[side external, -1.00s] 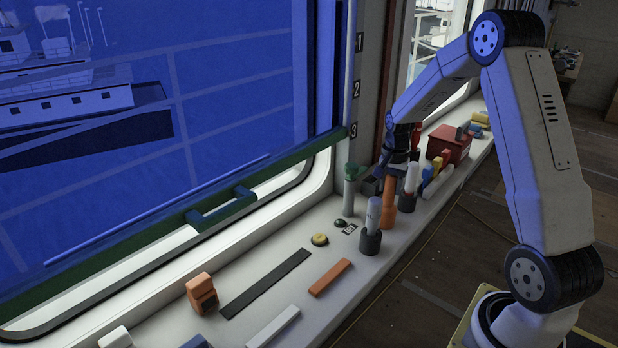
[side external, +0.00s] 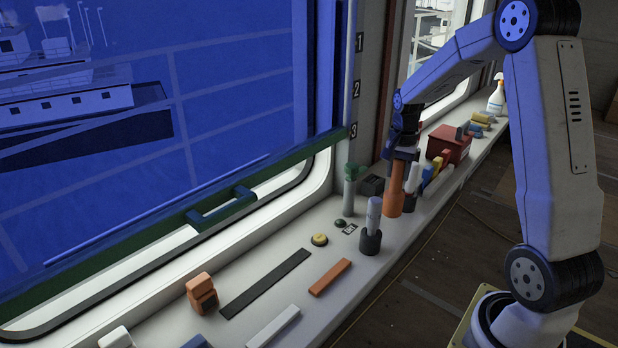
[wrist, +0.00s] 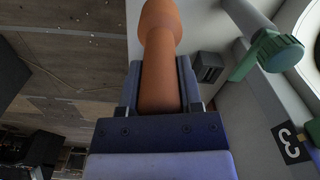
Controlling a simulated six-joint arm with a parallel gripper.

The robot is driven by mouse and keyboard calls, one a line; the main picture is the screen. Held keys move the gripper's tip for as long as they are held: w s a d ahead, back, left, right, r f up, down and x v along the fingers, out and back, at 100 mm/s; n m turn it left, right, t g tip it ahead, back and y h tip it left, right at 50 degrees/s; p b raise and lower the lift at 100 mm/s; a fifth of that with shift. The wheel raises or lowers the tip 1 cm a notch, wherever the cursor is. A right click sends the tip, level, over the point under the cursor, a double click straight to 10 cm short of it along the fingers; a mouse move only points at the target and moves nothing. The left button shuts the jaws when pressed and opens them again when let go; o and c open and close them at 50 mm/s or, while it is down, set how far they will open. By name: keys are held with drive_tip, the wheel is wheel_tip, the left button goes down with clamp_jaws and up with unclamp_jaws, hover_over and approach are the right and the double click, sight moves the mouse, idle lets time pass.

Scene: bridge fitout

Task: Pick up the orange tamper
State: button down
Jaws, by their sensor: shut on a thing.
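The orange tamper (side external: 394,203) is upright in the side view, over the white window sill (side external: 335,245). My gripper (side external: 404,156) is shut on its upper part from above. In the wrist view the tamper (wrist: 160,28) runs out from between the two jaws (wrist: 160,88), its wider end away from the gripper. Its lower end appears slightly raised off the sill, but the gap is hard to see. The jaws hide its top.
A grey cylinder in a dark cup (side external: 370,242) stands left of the tamper, and a similar white one (side external: 413,180) close on its right. A green-topped post (side external: 349,190) and dark box (side external: 372,186) are near. A red box (side external: 448,145) stands beyond.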

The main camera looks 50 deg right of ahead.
drive_tip(key=s+a+r, duration=0.5)
drive_tip(key=s+r, duration=0.2)
drive_tip(key=s, duration=0.3)
drive_tip(key=shift+s+a+r, duration=0.2)
drive_tip(key=shift+a, duration=0.1)
idle(0.4)
drive_tip(key=c, duration=0.8)
unclamp_jaws()
clamp_jaws()
drive_tip(key=shift+r, duration=0.1)
